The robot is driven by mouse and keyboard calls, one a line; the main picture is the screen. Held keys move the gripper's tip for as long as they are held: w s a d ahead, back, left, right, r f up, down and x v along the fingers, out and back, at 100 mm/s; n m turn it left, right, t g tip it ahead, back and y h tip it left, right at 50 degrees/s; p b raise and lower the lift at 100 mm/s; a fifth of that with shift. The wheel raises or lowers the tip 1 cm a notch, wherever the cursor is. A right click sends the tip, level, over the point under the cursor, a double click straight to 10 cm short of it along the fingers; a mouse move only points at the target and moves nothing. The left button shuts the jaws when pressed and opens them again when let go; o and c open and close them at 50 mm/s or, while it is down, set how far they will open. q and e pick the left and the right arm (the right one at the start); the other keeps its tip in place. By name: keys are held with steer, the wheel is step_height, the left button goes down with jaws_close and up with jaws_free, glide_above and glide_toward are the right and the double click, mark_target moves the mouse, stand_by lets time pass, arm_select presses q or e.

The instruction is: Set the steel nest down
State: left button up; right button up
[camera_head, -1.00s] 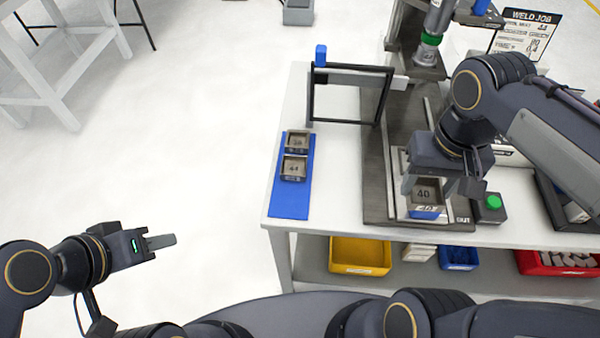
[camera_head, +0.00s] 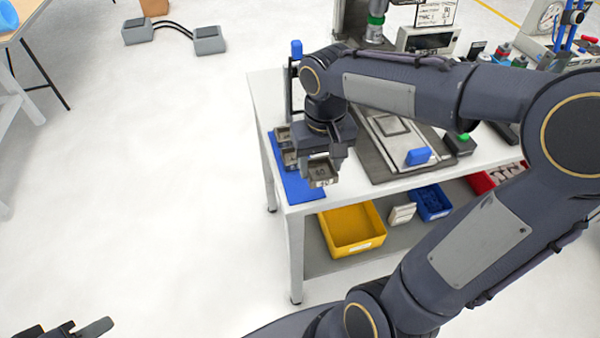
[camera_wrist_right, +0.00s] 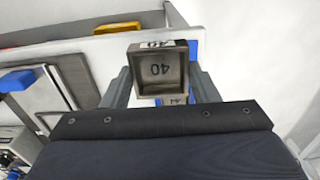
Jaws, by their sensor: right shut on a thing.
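The steel nest (camera_head: 321,172) is a small open square metal box marked 40. My right gripper (camera_head: 324,160) is shut on it, over the front right part of the blue mat (camera_head: 293,187) at the table's left end. In the right wrist view, the nest (camera_wrist_right: 160,71) sits between the two fingers, with a strip of blue mat (camera_wrist_right: 194,50) beside it. I cannot tell whether it touches the mat. Two other nests (camera_head: 283,134) stand on the mat behind it, partly hidden by my gripper. My left gripper (camera_head: 75,329) is cut off at the bottom left.
A dark fixture plate (camera_head: 375,160) with a blue block (camera_head: 418,156) lies right of the mat. A black frame with a blue top (camera_head: 296,50) stands behind my right wrist. A yellow bin (camera_head: 350,228) is on the shelf below.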

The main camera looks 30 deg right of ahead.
glide_above(303, 186)
steer(key=f, duration=0.5)
steer(key=shift+s+f, duration=0.2)
steer(key=shift+f, duration=0.05)
steer(key=shift+w+f, duration=0.15)
steer(key=shift+f, duration=0.75)
steer(key=shift+w+f, duration=0.1)
steer(key=shift+f, duration=0.8)
steer(key=shift+f+b, duration=0.2)
steer(key=shift+b, duration=0.1)
steer(key=o, duration=1.2)
steer(key=shift+r, duration=0.15)
